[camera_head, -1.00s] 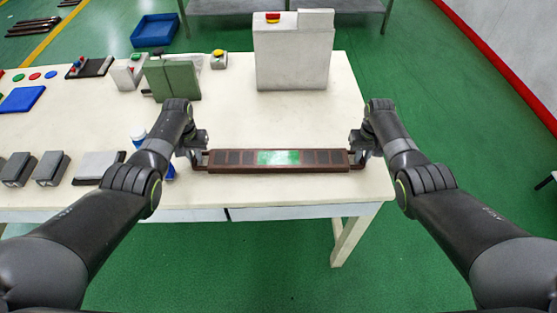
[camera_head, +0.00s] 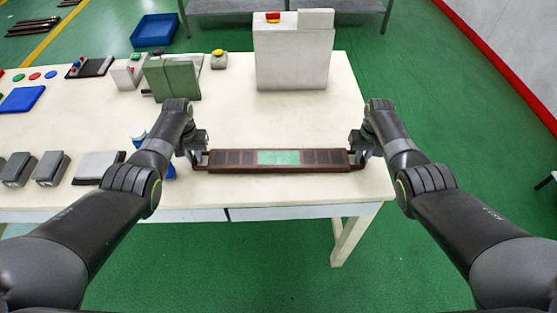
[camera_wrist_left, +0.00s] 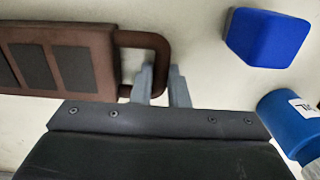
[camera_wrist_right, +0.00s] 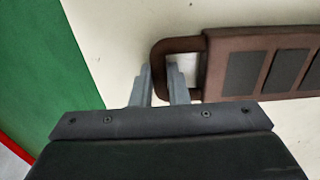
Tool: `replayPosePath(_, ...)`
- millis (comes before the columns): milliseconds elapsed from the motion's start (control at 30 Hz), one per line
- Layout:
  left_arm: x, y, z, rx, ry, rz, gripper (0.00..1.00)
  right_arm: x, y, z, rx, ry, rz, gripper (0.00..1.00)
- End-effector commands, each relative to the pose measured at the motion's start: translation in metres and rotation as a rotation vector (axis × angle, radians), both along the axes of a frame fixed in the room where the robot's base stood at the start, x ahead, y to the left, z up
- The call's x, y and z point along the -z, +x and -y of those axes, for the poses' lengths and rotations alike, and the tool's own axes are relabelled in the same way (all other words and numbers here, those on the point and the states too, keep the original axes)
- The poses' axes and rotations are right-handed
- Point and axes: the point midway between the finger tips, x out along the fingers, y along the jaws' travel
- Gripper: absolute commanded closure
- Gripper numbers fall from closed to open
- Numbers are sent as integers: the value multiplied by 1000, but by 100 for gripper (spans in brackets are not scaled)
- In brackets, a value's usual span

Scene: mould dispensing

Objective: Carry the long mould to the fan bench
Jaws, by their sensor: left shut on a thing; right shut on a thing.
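The long mould (camera_head: 235,158) is a brown bar with dark panels, a green middle panel and a loop handle at each end. In the head view it lies level over the front right part of the white table; I cannot tell if it touches the top. My left gripper (camera_head: 197,160) is shut on its left handle, which shows in the left wrist view (camera_wrist_left: 160,50). My right gripper (camera_head: 362,158) is shut on its right handle, seen in the right wrist view (camera_wrist_right: 158,60). No fan bench can be made out with certainty.
A grey-white box with a red button (camera_head: 292,55) stands behind the mould. A green block (camera_head: 172,80) and a blue bottle (camera_wrist_left: 290,120) are to the left. The white table (camera_head: 300,120) is clear between mould and box. Green floor lies right of the table edge.

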Motion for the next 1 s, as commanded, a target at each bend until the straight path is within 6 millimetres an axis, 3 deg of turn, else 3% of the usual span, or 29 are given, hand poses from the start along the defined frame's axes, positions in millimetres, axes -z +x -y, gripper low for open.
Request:
replayPosePath(267, -10, 1, 0, -4, 0, 3, 100, -10, 1, 0, 4, 0, 2, 100)
replayPosePath(800, -49, 1, 0, -4, 0, 3, 100, -49, 1, 0, 4, 0, 2, 100)
replayPosePath(1000, -52, 1, 0, -4, 0, 3, 100, -52, 1, 0, 4, 0, 2, 100)
